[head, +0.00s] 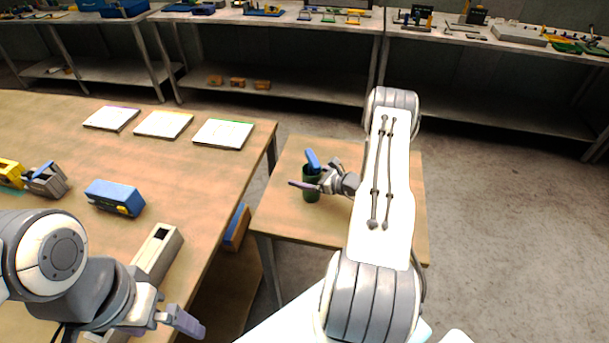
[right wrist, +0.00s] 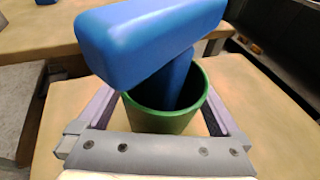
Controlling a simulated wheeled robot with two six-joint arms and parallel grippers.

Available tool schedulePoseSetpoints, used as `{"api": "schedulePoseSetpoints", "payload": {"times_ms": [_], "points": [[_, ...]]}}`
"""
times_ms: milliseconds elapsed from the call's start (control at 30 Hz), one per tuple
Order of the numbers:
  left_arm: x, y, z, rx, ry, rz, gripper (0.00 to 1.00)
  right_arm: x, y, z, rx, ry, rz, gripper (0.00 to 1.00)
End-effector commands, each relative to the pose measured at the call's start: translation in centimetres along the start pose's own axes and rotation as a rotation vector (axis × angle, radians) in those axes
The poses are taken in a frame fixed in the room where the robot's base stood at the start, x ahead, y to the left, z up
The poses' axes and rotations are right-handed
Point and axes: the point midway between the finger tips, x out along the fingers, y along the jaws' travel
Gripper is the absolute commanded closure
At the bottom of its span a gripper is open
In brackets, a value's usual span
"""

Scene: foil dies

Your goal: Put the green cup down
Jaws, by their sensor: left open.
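The green cup (head: 311,188) is upright over the small wooden table at centre right; I cannot tell whether its base touches the top. A blue T-shaped object (head: 313,161) stands in it and sticks out above the rim. My right gripper (head: 316,176) is shut on the cup, one finger on each side. In the right wrist view the cup (right wrist: 165,119) sits between the fingers, with the blue object (right wrist: 150,40) hiding much of its opening. My left gripper (head: 147,326) is open and empty at the lower left, by the large table's near edge.
The small table (head: 390,225) is otherwise bare. The large table (head: 60,135) holds several pale panels (head: 164,124), a blue block (head: 115,197), a grey-beige box (head: 158,252) and a yellow-and-grey item (head: 45,180). A gap separates the tables. Shelving (head: 290,90) stands behind.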

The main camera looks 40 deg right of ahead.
Motion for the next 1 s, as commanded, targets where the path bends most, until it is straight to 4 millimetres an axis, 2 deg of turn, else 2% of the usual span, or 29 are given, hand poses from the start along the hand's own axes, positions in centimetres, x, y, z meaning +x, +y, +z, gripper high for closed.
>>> {"api": "schedulePoseSetpoints", "payload": {"times_ms": [267,367,700,833,1000], "points": [[-0.6,0.1,0.0,0.000,0.000,0.000,0.00,-0.2,0.0,0.6,0.000,0.000,0.000,0.00],[0.2,0.0,0.0,0.000,0.000,0.000,0.00,-1.6,-0.2,0.1,0.000,0.000,-0.004,0.00],[2.0,-0.1,0.1,0.001,0.000,0.000,0.00,-8.8,-0.1,0.1,0.001,0.000,-0.006,0.00],[2.3,-0.2,0.1,0.001,0.000,0.000,0.00,-10.8,-0.1,0.2,0.000,-0.001,-0.004,0.00],[2.5,-0.2,0.1,0.001,0.000,0.000,0.00,-12.0,0.0,0.2,0.000,0.000,-0.002,0.00]]}}
